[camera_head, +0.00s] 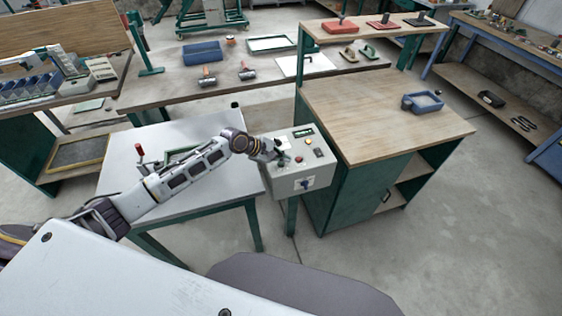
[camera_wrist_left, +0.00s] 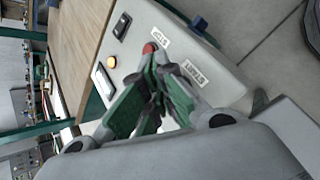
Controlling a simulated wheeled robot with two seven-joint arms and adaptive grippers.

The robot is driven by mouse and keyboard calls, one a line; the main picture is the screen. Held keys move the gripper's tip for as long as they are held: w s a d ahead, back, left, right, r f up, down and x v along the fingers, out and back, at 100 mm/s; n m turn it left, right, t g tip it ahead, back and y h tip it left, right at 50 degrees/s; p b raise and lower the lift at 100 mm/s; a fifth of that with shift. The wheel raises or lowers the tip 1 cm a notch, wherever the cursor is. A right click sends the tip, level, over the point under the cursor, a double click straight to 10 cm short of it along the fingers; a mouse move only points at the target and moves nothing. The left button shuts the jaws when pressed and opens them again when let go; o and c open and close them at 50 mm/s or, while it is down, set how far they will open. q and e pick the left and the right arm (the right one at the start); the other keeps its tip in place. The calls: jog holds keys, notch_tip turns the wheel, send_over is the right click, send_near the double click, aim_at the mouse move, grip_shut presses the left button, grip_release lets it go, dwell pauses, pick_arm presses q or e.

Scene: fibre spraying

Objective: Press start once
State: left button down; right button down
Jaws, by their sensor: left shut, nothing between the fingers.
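The control box (camera_head: 292,182) is pale grey and stands between the white table and the wooden-topped cabinet. In the left wrist view the START label (camera_wrist_left: 194,73) and the STOP label (camera_wrist_left: 159,38) are readable on its panel. The red button (camera_wrist_left: 149,48) sits beside the STOP label. The start button is not visible; the fingers cover the panel beside the START label. My left gripper (camera_head: 280,160) is shut and empty over the left part of the panel; it also shows in the left wrist view (camera_wrist_left: 160,72). I cannot tell whether its tips touch the panel. My right gripper is out of view.
The panel also has a yellow button (camera_wrist_left: 112,61), a black switch (camera_wrist_left: 122,25) and a small display (camera_wrist_left: 104,83). The white table (camera_head: 215,185) lies under my left arm. The wooden cabinet (camera_head: 385,115) is to the right.

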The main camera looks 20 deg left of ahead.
aim_at(282, 165)
pick_arm(q)
jog(key=shift+r, duration=0.25)
dwell(0.3)
jog(key=shift+r+p, duration=0.45)
jog(key=shift+r, duration=1.95)
